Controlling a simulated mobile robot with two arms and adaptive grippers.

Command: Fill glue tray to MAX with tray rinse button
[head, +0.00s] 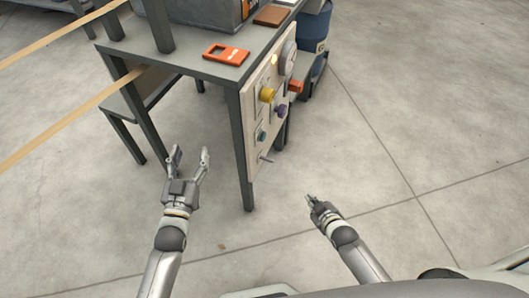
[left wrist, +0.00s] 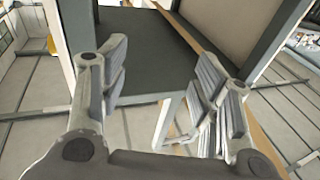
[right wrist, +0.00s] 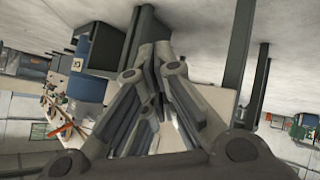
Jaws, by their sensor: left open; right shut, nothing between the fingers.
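A beige control panel (head: 254,139) is fixed to the side of a grey metal table. It carries a yellow knob (head: 267,94), a purple knob (head: 280,111), a teal button (head: 261,135), a lever (head: 266,159), a lit yellow lamp (head: 274,60) and a round gauge (head: 289,57). I cannot read which is the tray rinse button. The glue tray and its MAX mark cannot be made out. My left gripper (head: 190,158) is open and empty, left of the panel. My right gripper (head: 311,199) is shut and empty, below and right of the panel, apart from it.
A blue barrel (head: 312,40) stands behind the table. Tan strips (head: 75,118) run in from the left. The floor right of the table is clear.

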